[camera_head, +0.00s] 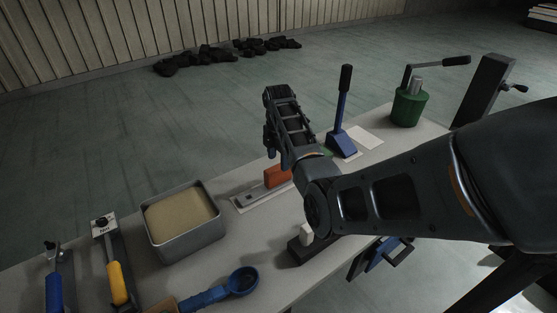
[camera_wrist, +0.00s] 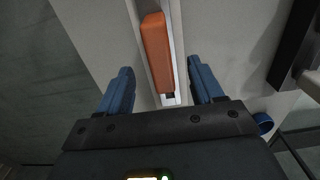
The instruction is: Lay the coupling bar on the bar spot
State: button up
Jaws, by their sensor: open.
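What looks like the coupling bar is a long grey bar (camera_head: 251,196) with an upright orange block (camera_head: 276,177) on it. It lies flat on a narrow pale strip (camera_head: 238,208) on the bench. In the wrist view the orange block (camera_wrist: 157,50) shows between the blue fingers of my gripper (camera_wrist: 160,75), with a gap on each side. My gripper is open and holds nothing. In the head view my arm hides the bar's right end. A bare white rectangle (camera_head: 366,137) lies farther back right; I cannot tell whether it or the pale strip is the bar spot.
A sand-filled grey bin (camera_head: 183,242) stands left of the bar. A blue lever (camera_head: 342,130) and a green can (camera_head: 408,108) stand behind right.

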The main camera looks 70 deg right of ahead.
jog(key=shift+r, duration=0.75)
notch_tip(320, 180, up, 8)
jog(key=shift+b, duration=0.45)
jog(key=shift+f, duration=0.1)
dwell(0.3)
